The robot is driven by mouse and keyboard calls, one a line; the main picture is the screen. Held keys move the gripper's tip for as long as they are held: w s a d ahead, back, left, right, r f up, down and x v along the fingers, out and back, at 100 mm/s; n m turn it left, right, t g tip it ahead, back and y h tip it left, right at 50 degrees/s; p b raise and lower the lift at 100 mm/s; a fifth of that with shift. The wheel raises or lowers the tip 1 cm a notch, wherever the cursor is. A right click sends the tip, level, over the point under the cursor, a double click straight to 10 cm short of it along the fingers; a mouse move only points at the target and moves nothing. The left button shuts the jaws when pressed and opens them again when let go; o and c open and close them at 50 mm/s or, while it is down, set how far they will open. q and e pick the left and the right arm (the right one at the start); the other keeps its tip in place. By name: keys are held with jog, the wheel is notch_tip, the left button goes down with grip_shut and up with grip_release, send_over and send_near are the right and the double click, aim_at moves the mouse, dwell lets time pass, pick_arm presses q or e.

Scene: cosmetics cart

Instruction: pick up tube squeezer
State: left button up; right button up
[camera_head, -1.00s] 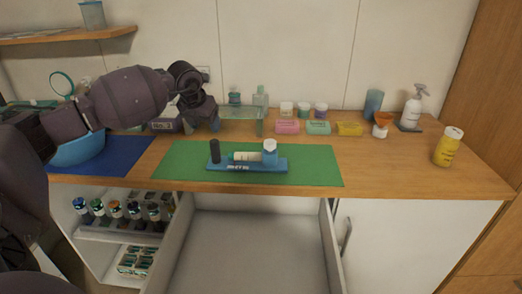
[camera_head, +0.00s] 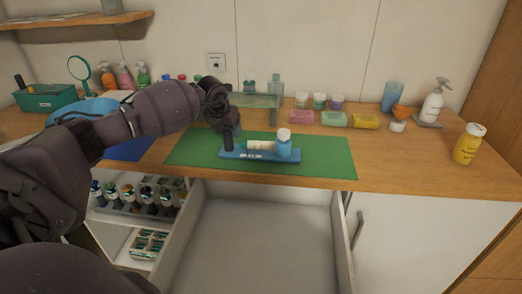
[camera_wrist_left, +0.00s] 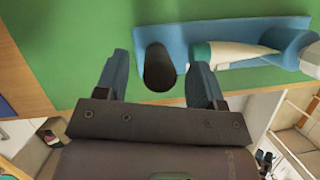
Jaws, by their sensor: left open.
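The tube squeezer (camera_head: 237,155) appears to be the flat blue base with an upright black knob (camera_head: 228,140) at its left end. It lies on the green mat (camera_head: 330,155). A white tube with a teal cap (camera_head: 257,146) and a blue bottle with a white lid (camera_head: 284,147) are on the base. My left gripper (camera_head: 227,127) is at the black knob. In the left wrist view the open fingers (camera_wrist_left: 158,84) stand on both sides of the knob (camera_wrist_left: 158,66), with gaps visible. My right gripper is out of view.
A glass shelf (camera_head: 255,100), pink (camera_head: 303,117), green and yellow boxes and several jars stand behind the mat. A yellow bottle (camera_head: 468,145) and a spray bottle (camera_head: 432,107) are at the right. An open drawer (camera_head: 262,235) lies below the counter.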

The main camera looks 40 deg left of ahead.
pick_arm(q)
jog(key=shift+w+f, duration=0.2)
jog(key=shift+f, duration=0.3)
grip_shut()
jog(key=shift+r, duration=0.1)
jog(key=shift+r, duration=0.1)
notch_tip(320, 180, up, 20)
dwell(0.5)
